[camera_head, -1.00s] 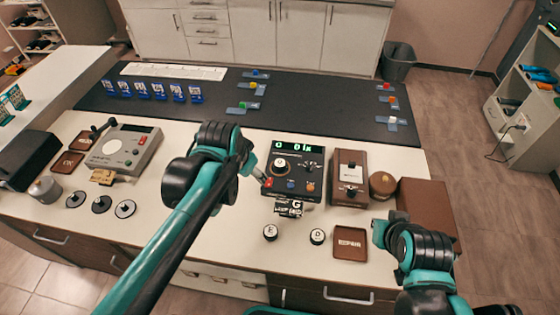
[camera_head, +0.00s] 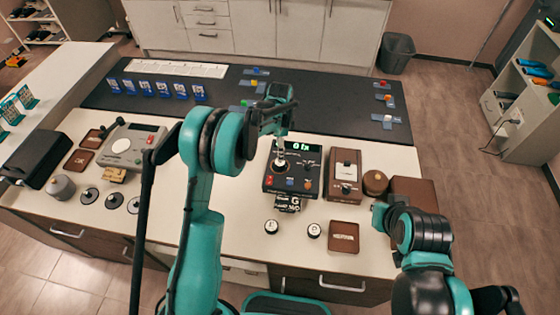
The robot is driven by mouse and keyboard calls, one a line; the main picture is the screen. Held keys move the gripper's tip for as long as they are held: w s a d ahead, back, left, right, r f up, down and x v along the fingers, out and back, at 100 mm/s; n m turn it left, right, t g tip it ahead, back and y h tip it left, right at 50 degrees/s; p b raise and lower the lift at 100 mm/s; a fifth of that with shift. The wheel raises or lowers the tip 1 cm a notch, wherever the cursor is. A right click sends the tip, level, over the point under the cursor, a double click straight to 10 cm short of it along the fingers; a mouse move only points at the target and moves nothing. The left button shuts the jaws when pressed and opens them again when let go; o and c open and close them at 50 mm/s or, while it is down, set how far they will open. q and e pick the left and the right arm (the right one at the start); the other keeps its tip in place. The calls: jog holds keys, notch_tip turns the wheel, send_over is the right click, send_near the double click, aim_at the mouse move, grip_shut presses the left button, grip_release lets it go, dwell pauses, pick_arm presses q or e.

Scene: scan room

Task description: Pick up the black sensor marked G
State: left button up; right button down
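A black control box (camera_head: 291,185) with a green display stands on the white counter. A round black piece with a pale top (camera_head: 279,166) sits on its left part; its mark is covered by my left gripper (camera_head: 280,154). That gripper points down right over this piece; contact and finger opening are too small to tell.
A brown tray (camera_head: 344,237) lies right of the round pieces. A brown box with a white panel (camera_head: 345,172) and a round brown pot (camera_head: 375,182) stand right of the control box. A grey device (camera_head: 130,146) is at the left. The dark mat (camera_head: 330,110) behind has free room.

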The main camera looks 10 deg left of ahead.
aim_at(280, 164)
pick_arm(q)
notch_tip(280, 164, down, 8)
jog(key=shift+s+f+b, duration=0.15)
jog(key=shift+f+b, duration=0.1)
jog(key=shift+b, duration=0.15)
jog(key=shift+r, duration=0.1)
jog(key=c, duration=1.4)
